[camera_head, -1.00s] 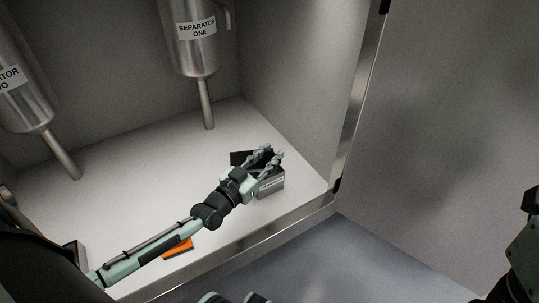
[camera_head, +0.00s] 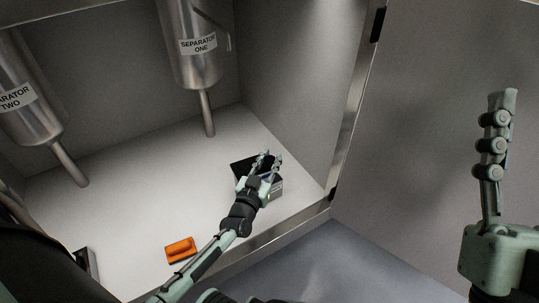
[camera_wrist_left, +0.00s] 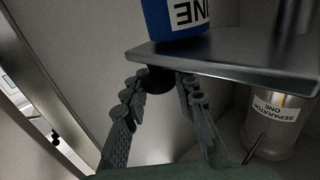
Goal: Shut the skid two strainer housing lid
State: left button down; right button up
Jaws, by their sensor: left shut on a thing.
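A small grey box (camera_head: 276,190) with a dark flap or opening (camera_head: 240,170) at its far left side sits on the white floor of the cabinet. I cannot read its label in the head view, so I cannot tell if it is the strainer housing. My left gripper (camera_head: 266,162) is over this box and hides much of it. In the left wrist view, my left fingers (camera_wrist_left: 160,88) close around a dark round thing (camera_wrist_left: 158,76) just under a grey plate edge (camera_wrist_left: 240,64). My right gripper (camera_head: 497,110) is raised at the right; its fingers overlap.
Separator one (camera_head: 190,55) and separator two (camera_head: 27,105) hang above the cabinet floor with slanting pipes below. An orange block (camera_head: 181,249) lies near the front. A blue labelled thing (camera_wrist_left: 178,18) is above the plate. The cabinet's metal front edge (camera_head: 290,228) runs below the box.

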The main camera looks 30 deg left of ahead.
pick_arm(q)
jog(key=shift+w+a+r+n+y+p, duration=0.1)
jog(key=shift+w+a+n+y+p, duration=0.15)
jog(key=shift+y, duration=0.2)
jog(key=shift+w+a+r+n+y+p, duration=0.15)
jog(key=shift+w+n+y, duration=0.1)
jog(key=shift+n+y, duration=0.15)
jog(key=shift+f+y, duration=0.2)
jog(key=shift+y, duration=0.15)
pick_arm(e)
jog(key=w+f+g, duration=0.1)
jog(key=w+a+f+g, duration=0.1)
jog(key=shift+a+f+g, duration=0.2)
jog(key=shift+f+g, duration=0.1)
jog(key=shift+f, duration=0.05)
pick_arm(q)
jog(key=c, duration=1.3)
grip_release()
jog(key=shift+o, duration=0.6)
jog(key=shift+d, duration=0.1)
jog(key=shift+f, duration=0.1)
